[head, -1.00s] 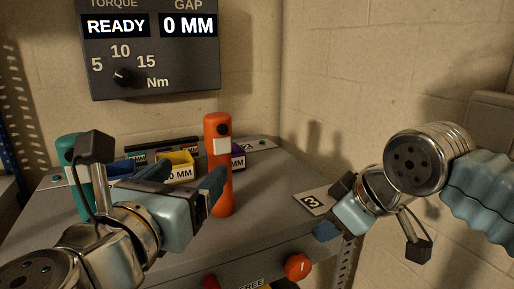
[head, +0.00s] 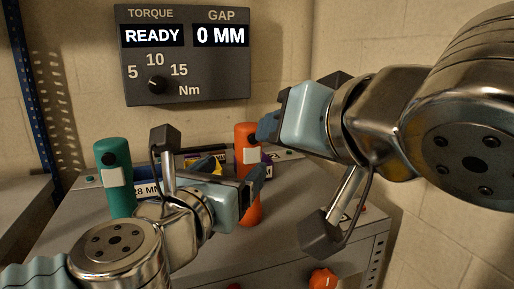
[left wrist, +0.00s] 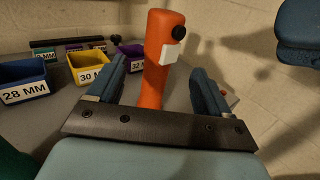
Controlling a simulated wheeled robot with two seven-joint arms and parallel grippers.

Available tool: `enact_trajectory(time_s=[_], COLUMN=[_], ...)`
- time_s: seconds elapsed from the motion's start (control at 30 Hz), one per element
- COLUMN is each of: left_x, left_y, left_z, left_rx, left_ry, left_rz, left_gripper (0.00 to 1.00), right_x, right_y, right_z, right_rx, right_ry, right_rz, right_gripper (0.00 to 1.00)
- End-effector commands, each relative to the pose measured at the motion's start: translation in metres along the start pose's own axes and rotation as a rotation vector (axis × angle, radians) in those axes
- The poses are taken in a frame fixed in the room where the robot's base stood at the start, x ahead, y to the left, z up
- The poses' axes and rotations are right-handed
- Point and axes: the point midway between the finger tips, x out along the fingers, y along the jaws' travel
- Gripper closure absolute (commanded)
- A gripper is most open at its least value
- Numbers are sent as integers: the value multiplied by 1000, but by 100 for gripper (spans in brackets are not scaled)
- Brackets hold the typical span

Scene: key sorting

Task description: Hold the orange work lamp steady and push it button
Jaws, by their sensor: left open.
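The orange work lamp (head: 246,143) stands upright on the grey bench, with a black round button (left wrist: 179,33) near its top and a white square patch below it. My left gripper (head: 256,182) is open at the lamp's middle. In the left wrist view the lamp (left wrist: 158,70) stands between its two blue fingers, with a gap on the right side. My right gripper (head: 268,127) is beside the lamp's top, on the right, its fingertips close to the button. Contact there cannot be told. A blue finger of it shows at the upper right of the left wrist view.
A teal lamp-like cylinder (head: 120,198) stands to the left. Blue (left wrist: 22,80), yellow (left wrist: 90,66) and purple (left wrist: 131,55) labelled bins stand behind and left of the orange lamp. A display panel (head: 186,90) hangs on the wall. An orange knob (head: 322,279) is on the bench front.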

Motion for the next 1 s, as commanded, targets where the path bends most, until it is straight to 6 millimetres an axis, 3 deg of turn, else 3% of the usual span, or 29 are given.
enact_trajectory(time_s=[0.2,0.4,0.6,0.87,1.0], left_x=[50,82,94,95,95], left_y=[-1,-1,0,0,0], left_z=[-1,0,0,0,0], left_rx=[1,1,0,1,1], left_ry=[2,1,-1,-1,-1], left_rz=[-1,-1,1,0,0], left_gripper=[20,20,20,20,42], right_x=[0,0,0,0,0], right_y=[0,0,0,0,0], right_z=[0,0,0,0,0], right_rx=[-1,-1,-1,-1,-1], right_ry=[-1,-1,-1,-2,-2], right_rz=[1,1,1,1,1], right_gripper=[57,57,57,57,57])
